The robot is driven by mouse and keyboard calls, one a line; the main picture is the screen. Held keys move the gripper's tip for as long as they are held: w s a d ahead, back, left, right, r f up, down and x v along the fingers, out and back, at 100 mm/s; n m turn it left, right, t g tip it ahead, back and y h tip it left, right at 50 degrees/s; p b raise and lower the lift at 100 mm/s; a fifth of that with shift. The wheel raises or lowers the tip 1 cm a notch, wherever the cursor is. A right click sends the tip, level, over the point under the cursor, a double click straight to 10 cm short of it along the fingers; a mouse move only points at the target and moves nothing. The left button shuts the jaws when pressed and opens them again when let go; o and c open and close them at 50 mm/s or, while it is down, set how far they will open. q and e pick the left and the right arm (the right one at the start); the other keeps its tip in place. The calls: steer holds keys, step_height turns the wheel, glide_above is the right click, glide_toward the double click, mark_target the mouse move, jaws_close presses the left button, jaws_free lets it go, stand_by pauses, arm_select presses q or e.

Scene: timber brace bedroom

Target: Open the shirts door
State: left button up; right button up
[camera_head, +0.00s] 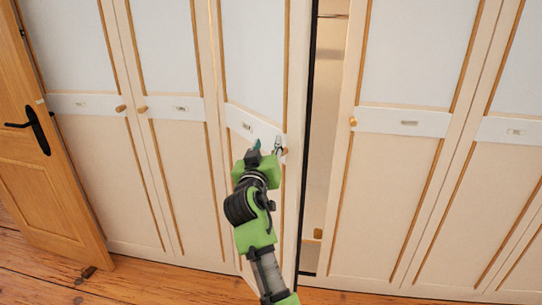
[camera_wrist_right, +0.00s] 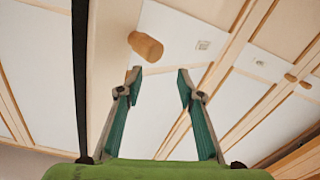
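A wardrobe door (camera_head: 262,90) in the middle of the head view stands ajar, its right edge swung out from the frame. It has a white label band and a wooden knob (camera_head: 285,151) near its right edge. The label is too small to read, so I cannot tell if it is the shirts door. My right gripper (camera_head: 267,145) is open and empty in front of this band, just left of the knob. In the right wrist view the knob (camera_wrist_right: 146,46) lies beyond the open fingertips (camera_wrist_right: 158,74), not between them. My left gripper is not in view.
An open gap (camera_head: 329,130) right of the ajar door shows the wardrobe's inside, with a rail at the top and a small knob low down. Other doors (camera_head: 405,200) at both sides are shut. A wooden room door (camera_head: 40,150) stands at the left. Some plank floor (camera_head: 150,285) is clear.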

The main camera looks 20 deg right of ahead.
step_height(320, 180, up, 7)
steer(key=d, duration=0.1)
steer(key=shift+s+f+h, duration=0.15)
steer(key=shift+s+h, duration=0.15)
steer(key=shift+c, duration=0.4)
